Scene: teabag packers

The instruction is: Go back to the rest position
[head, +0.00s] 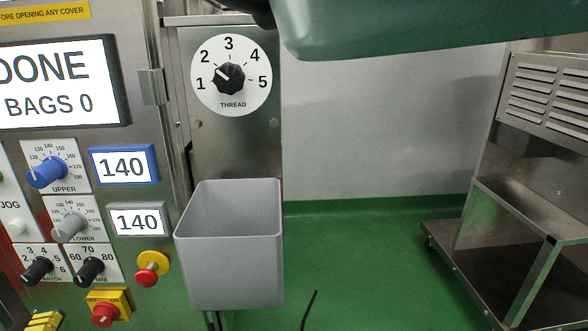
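My gripper is not in this head view. A large smooth green shape (420,25) crosses the top right, close to the camera; I cannot tell whether it is part of my arm. A dark rounded part shows beside its left end at the top edge. The packing machine's screen (55,82) reads "DONE" and "BAGS 0". The thread dial (229,77) has its white mark pointing to the upper left, toward the 1 and 2 side. The blue upper knob (47,173) and grey lower knob (69,226) sit beside displays reading 140.
An open grey bin (230,262) stands in front of the machine's steel side and looks empty where its inside shows. A wheeled steel unit (530,235) stands at the right. Green floor (370,255) between them is clear except for a thin black piece (308,311) at the bottom.

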